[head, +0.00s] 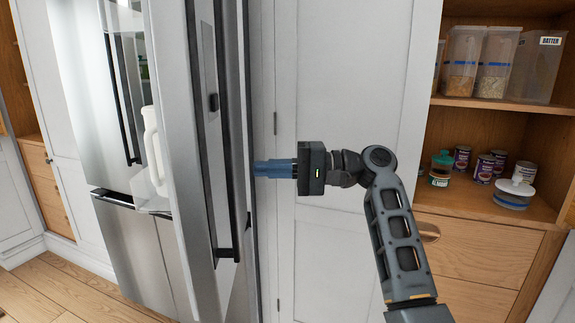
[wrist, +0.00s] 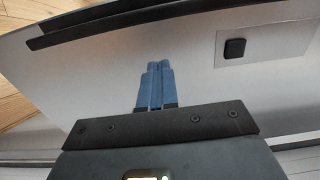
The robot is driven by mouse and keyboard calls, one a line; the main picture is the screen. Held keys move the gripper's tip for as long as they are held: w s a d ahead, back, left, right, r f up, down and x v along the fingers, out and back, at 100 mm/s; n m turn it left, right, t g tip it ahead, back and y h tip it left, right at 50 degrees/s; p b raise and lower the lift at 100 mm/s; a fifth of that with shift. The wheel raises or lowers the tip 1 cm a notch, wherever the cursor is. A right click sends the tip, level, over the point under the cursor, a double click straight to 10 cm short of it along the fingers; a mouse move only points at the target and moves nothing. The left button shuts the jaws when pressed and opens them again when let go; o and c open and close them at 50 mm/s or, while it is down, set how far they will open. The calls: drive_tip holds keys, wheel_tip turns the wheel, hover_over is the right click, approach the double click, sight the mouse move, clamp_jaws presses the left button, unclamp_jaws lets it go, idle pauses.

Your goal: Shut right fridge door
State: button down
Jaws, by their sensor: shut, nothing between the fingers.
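The right fridge door (head: 215,130) stands open in the head view, swung out toward me, with its outer face turned to the right. It has a long dark vertical handle and a small black dispenser piece (head: 214,102). A white jug (head: 153,150) sits on the door's inner shelf side. My gripper (head: 256,169) is right of the door, with its blue fingers shut and pointing left at the outer face. In the wrist view, the fingers (wrist: 155,82) lie in front of the pale door face (wrist: 200,65); I cannot tell whether they touch it.
The left fridge door (head: 85,80) is at the left, with a dark handle. A white cabinet panel (head: 340,80) stands behind my arm. Wooden shelves (head: 480,120) with containers and cans are at the right. Wooden floor (head: 60,290) is clear at the lower left.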

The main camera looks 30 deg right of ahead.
sight(214, 169)
drive_tip(key=p+x, duration=0.1)
drive_tip(key=x, duration=0.6)
drive_tip(key=shift+w+a, duration=0.1)
drive_tip(key=shift+a, duration=0.05)
